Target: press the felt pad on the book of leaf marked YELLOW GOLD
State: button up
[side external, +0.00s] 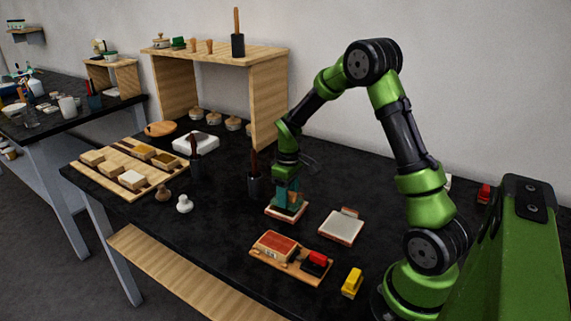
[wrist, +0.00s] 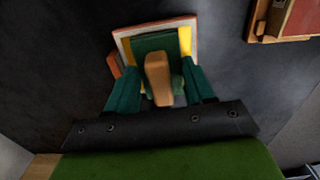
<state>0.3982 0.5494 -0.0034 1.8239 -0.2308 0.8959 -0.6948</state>
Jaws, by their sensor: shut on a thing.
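My gripper (side external: 288,193) has teal fingers, pointing down over an open book of leaf (side external: 272,212) on the black table. In the wrist view the fingers (wrist: 158,85) are shut on the tan wooden handle (wrist: 158,70) of the felt pad (wrist: 150,43), which has a dark green base. The pad lies over the middle of the book (wrist: 122,42) and hides most of its leaf; a yellow strip shows to its right. The pad is at or very near the page; I cannot tell contact. A second book (side external: 341,228) with a pale leaf lies to the right. No marking is legible.
A wooden board (side external: 263,262) with a red-brown block and a red item lies in front. A yellow item (side external: 352,282) is right of it. A dark cup (side external: 254,187) with a brown handle stands close behind the gripper. A wooden tray (side external: 113,194) and shelf (side external: 267,100) are farther left.

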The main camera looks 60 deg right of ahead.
jog(key=shift+f, duration=0.6)
dwell(1.4)
jog(key=shift+r, duration=3.6)
